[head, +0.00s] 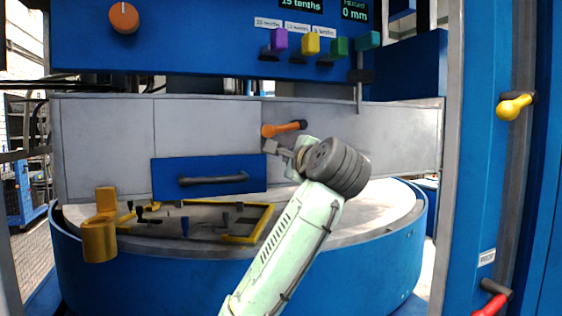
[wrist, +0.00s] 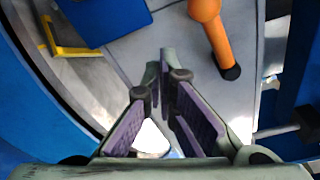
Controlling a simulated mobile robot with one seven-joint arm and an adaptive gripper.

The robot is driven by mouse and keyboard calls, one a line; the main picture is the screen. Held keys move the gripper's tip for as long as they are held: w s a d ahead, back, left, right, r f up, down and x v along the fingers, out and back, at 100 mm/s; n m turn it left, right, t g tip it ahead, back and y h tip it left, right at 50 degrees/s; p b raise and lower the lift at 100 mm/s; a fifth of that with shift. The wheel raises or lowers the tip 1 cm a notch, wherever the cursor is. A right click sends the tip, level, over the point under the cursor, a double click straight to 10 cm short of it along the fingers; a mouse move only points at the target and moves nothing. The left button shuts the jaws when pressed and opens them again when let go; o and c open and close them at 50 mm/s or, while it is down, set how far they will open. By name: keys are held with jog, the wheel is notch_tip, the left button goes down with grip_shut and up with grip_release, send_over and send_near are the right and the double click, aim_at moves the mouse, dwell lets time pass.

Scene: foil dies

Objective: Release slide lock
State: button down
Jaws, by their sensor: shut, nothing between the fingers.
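An orange lever handle (head: 284,128) sticks out of the grey panel in the head view, angled slightly up to the right. In the wrist view the orange lever (wrist: 213,35) is at upper right, with a dark round end against the panel. No label marks it as the slide lock. My gripper (head: 272,147) is just below the lever in the head view. In the wrist view my gripper (wrist: 160,62) has its fingertips together, empty, left of the lever and apart from it. A blue slide front (head: 210,178) with a dark bar handle (head: 213,179) is left of my gripper.
A yellow-edged frame (head: 245,238) and a yellow bracket (head: 99,228) are on the round table (head: 388,205). Purple, yellow and green knobs (head: 310,43) are above. A yellow lever (head: 514,106) and a red lever (head: 491,304) are on the right post.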

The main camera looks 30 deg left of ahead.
jog(key=shift+w+d+b+v, duration=0.1)
jog(key=shift+b+v, duration=0.2)
jog(key=shift+v, duration=1)
jog(key=shift+w+d+b+v, duration=0.15)
jog(key=shift+b+v, duration=0.1)
jog(key=shift+v, duration=1.05)
jog(key=shift+r, duration=0.15)
